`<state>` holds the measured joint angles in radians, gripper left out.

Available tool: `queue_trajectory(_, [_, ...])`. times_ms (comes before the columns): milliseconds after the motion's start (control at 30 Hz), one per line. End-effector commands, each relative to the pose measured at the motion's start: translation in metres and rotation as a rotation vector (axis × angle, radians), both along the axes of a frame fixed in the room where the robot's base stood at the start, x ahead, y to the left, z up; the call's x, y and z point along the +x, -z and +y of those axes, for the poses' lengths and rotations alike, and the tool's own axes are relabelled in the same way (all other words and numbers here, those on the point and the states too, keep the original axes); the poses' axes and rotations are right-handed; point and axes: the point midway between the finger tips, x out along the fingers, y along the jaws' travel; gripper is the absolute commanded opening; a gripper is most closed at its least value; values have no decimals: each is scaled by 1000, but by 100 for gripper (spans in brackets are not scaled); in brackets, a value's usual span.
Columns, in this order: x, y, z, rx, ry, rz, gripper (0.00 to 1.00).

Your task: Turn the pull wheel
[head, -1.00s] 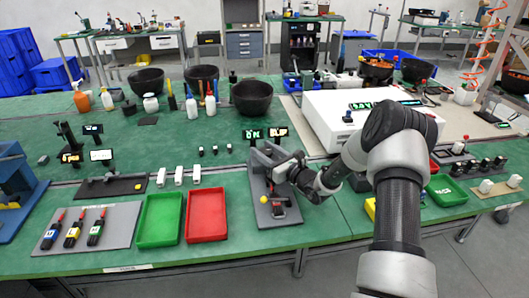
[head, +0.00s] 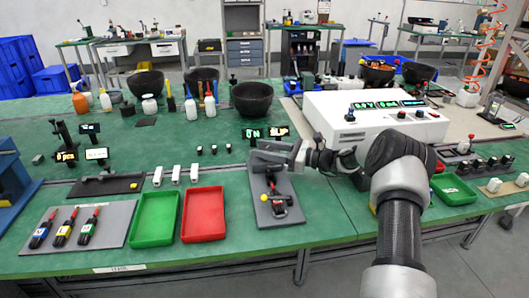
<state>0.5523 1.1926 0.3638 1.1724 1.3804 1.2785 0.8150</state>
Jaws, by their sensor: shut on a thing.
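A grey pull fixture (head: 266,212) stands in the middle of the near bench, with a dark mechanism, a red part and a small yellow piece on its plate. My gripper (head: 290,153) is at the far end of this fixture, reaching in from the right. Its jaws are shut at the grey upright part there. The pull wheel cannot be made out clearly; the jaws and wrist hide that spot, and the gripped thing appears to be the wheel. Small lit displays (head: 265,132) stand just behind the fixture.
A green tray (head: 155,220) and a red tray (head: 204,215) lie left of the fixture, with a tool mat (head: 78,228) further left. A white box instrument (head: 365,118) stands behind my arm. Another green tray (head: 453,190) lies at the right.

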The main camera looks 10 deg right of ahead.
Motion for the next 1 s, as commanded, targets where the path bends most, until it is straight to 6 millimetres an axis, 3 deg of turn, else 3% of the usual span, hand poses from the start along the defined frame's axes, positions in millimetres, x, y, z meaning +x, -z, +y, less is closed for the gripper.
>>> queue_trajectory(400, [0, -1, 0, 2, -6, 0, 19])
queue_trajectory(433, [0, -1, 0, 2, -6, 0, 46])
queue_trajectory(533, [0, -1, 0, 2, -6, 0, 60])
queue_trajectory(833, [0, -3, 0, 1, -6, 0, 60])
queue_trajectory(1000, [0, -24, 0, 0, -6, -4, 60])
